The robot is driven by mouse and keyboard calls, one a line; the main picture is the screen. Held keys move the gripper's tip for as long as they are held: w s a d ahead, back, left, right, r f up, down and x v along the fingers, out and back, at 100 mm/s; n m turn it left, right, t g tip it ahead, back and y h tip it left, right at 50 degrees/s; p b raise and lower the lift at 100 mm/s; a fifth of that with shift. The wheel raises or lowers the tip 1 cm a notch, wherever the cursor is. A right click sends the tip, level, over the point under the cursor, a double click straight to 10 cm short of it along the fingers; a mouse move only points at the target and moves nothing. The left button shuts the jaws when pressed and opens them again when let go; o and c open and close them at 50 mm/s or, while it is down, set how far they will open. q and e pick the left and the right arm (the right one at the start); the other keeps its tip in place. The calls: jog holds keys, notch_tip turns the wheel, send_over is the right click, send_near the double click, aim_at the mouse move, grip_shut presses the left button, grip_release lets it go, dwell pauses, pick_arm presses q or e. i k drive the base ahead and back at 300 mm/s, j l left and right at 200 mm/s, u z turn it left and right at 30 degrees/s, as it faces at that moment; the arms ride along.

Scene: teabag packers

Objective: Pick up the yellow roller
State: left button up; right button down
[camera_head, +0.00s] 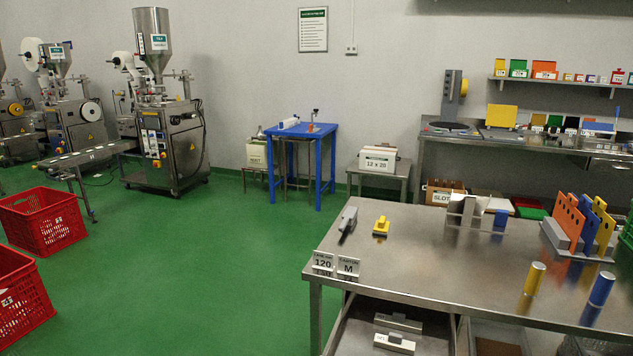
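A yellow cylinder, the likely yellow roller (535,279), stands upright, leaning slightly in the picture, on the steel table (450,270) at the right. Its reflection shows on the table top below it. A similar blue cylinder (602,289) stands to its right, apart from it. A small yellow block with a knob (381,226) sits further left on the same table. Neither of my grippers shows in this view.
Behind the cylinders stands a rack of orange, blue and yellow plates (570,220). Label stands (323,263) and a grey tool (348,219) are at the table's left side. The table middle is clear. Red crates (42,220) stand on the green floor at left.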

aim_at(536, 273)
jog(key=z, duration=1.25)
jog(key=i+l, duration=0.65)
jog(key=l, duration=0.15)
